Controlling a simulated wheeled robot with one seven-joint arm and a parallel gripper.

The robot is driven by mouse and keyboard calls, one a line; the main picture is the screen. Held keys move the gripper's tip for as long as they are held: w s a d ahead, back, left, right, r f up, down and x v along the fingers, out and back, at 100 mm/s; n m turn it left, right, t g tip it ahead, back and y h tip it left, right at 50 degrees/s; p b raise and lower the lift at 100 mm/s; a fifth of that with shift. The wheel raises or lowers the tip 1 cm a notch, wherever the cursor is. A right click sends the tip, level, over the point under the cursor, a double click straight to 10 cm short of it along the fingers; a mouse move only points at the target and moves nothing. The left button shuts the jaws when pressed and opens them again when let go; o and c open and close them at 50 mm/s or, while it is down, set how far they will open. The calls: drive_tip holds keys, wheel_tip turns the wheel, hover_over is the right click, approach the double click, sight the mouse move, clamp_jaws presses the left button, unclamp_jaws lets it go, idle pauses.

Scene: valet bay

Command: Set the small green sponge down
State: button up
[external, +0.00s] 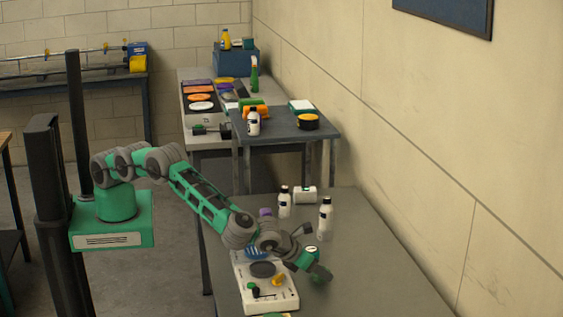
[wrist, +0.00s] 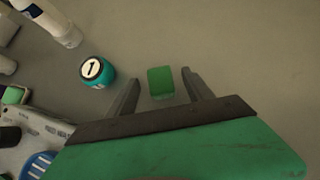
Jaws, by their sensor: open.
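The small green sponge (wrist: 161,80) shows in the wrist view, with its brighter green top and paler lower edge. It lies between the fingertips of my gripper (wrist: 164,86), with a gap to each finger, over the grey table. The fingers are open and apart, not touching it. In the external view my gripper (external: 322,275) is low over the grey table, right of the white tray-like board. I cannot pick out the sponge there; the gripper seems to hide it.
A teal jar with a white lid (wrist: 95,71) stands left of the fingers. White bottles (external: 325,218) (external: 284,202) and a white box (external: 305,194) stand farther back. The white board (external: 285,302) holds small items, including a blue slotted one (wrist: 38,164). The table's right side is clear.

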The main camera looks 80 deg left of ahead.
drive_tip(key=shift+x, duration=0.9)
drive_tip(key=shift+r, duration=0.1)
clamp_jaws()
